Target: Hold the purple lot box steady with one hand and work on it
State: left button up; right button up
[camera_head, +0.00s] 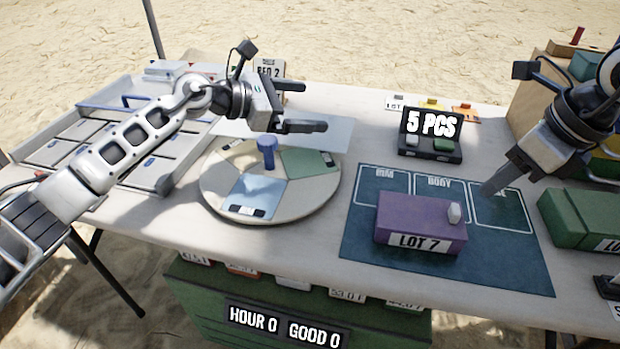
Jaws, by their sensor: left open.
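The purple lot box (400,215), labelled "LOT 7", sits closed on the dark teal mat (370,262), with a small pale knob (454,212) on its right side. My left gripper (305,106) is open and empty above the back of the round turntable, left of the box and apart from it. My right gripper (490,189) points down over the right marked area of the mat, right of the box and not visibly touching it. Its fingers overlap in this view, so its opening is unclear.
The round turntable (215,190) has a blue post (267,152). A "5 PCS" display (432,124) stands behind the mat. A green box (585,218) is at the right. A grey compartment tray (60,150) is at the left. Bare table lies between turntable and mat.

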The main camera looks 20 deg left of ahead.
aim_at(378, 211)
pick_arm(q)
jog(key=s+d+f+m+g, duration=0.1)
jog(key=s+d+f+g+h, duration=0.1)
jog(key=s+f+g, duration=0.1)
jog(key=s+d+f+m+g, duration=0.1)
jog(key=s+d+f, duration=0.1)
jog(key=shift+s+f+m+g, duration=0.15)
jog(key=shift+f+m+g, duration=0.1)
jog(key=shift+m+g, duration=0.05)
jog(key=s+f+g, duration=0.1)
jog(key=s+f+m+g+h, duration=0.1)
jog(key=s, duration=0.1)
jog(key=s+d+f+m+g, duration=0.1)
jog(key=shift+s, duration=0.4)
jog(key=x, duration=1.6)
jog(key=shift+s+r, duration=0.2)
